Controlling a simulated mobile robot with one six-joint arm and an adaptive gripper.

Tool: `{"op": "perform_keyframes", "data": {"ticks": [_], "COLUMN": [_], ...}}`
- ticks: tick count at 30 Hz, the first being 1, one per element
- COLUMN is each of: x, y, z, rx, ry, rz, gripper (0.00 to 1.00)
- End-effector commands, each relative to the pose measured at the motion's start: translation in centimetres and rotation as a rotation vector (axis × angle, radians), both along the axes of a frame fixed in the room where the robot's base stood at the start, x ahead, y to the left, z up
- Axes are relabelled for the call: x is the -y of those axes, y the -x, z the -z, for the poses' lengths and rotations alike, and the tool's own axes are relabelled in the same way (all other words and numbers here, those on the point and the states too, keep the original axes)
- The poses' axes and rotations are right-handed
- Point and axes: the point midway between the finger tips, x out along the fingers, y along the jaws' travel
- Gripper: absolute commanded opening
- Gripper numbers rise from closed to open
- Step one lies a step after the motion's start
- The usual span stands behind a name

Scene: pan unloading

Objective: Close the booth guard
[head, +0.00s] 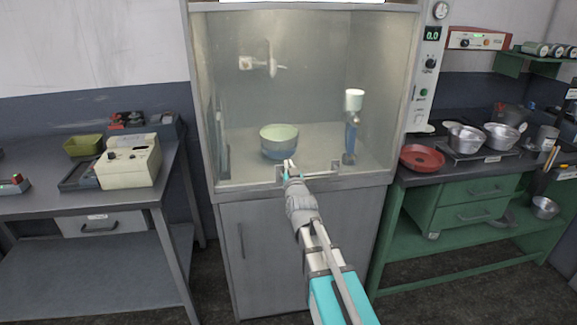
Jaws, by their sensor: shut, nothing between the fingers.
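The booth (203,120) is a grey cabinet in the middle of the head view. Its guard (320,100) looks like a hazy clear panel across the front, reaching down close to the lower sill (350,183). A horizontal handle bar (322,169) shows low on the guard. My gripper (289,165) is shut and empty at the left part of this bar. I cannot tell whether it touches the bar. The arm hides part of the sill.
Inside the booth are a green bowl (279,136), a blue and white upright device (352,130) and a wall-mounted fitting (264,63). A grey bench (40,200) stands left. A green bench (455,215) with a red pan (422,157) and metal pans stands right.

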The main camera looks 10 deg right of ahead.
Motion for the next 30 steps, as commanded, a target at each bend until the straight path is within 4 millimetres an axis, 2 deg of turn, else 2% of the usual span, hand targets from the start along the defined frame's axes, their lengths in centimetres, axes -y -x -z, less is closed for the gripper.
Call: {"op": "perform_keyframes", "data": {"ticks": [1, 3, 13, 19, 30], "x": [0.0, 0.0, 0.0, 0.0, 0.0], "y": [1.7, 3.0, 7.8, 9.0, 9.2], "z": [0.5, 0.7, 1.3, 1.4, 1.4], "rx": [0.0, 0.0, 0.0, 0.0, 0.0], "ry": [0.0, -0.001, 0.0, 0.0, 0.0], "rz": [0.0, 0.0, 0.0, 0.0, 0.0], "gripper": [0.0, 0.0, 0.0, 0.0, 0.0]}}
